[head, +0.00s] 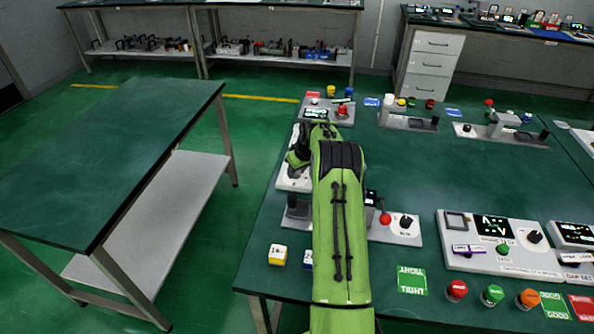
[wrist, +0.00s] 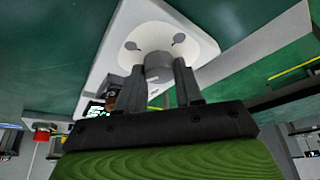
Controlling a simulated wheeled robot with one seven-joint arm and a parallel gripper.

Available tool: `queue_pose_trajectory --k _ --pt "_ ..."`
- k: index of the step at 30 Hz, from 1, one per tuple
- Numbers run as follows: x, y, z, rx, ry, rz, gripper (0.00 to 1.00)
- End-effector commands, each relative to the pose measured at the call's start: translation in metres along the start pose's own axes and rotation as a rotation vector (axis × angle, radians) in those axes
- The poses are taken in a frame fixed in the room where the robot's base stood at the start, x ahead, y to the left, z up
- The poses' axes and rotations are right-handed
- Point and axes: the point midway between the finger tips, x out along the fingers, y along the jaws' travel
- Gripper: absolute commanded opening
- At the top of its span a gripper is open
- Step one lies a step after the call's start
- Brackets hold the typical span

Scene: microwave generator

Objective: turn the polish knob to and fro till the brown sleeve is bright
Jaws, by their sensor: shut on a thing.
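In the wrist view my gripper (wrist: 161,84) has its two dark fingers on either side of a grey round knob (wrist: 158,66), which I take for the polish knob. It is shut on it. The knob stands on a pale round plate with two dark spots, on a white panel (wrist: 118,30). A small brown piece (wrist: 112,100), perhaps the sleeve, shows left of the fingers, partly hidden; how bright it is I cannot tell. In the head view my green arm covers most of this white station (head: 291,180), and the knob and fingertips are hidden.
A display unit with a red button (head: 342,110) stands behind the station. A grey device with a red ball knob (head: 385,218) lies nearer, by my arm. A yellow-and-white cube (head: 278,254) sits near the left front edge.

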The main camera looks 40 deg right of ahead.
Motion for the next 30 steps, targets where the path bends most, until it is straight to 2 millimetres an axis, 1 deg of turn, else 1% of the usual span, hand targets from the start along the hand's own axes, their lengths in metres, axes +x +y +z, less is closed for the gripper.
queue_pose_trajectory --k 21,30 --pt "0.0007 -0.0041 -0.0012 0.599 0.0 0.249 0.05" --pt "0.0007 -0.0047 -0.0023 0.8 0.0 0.332 0.05"
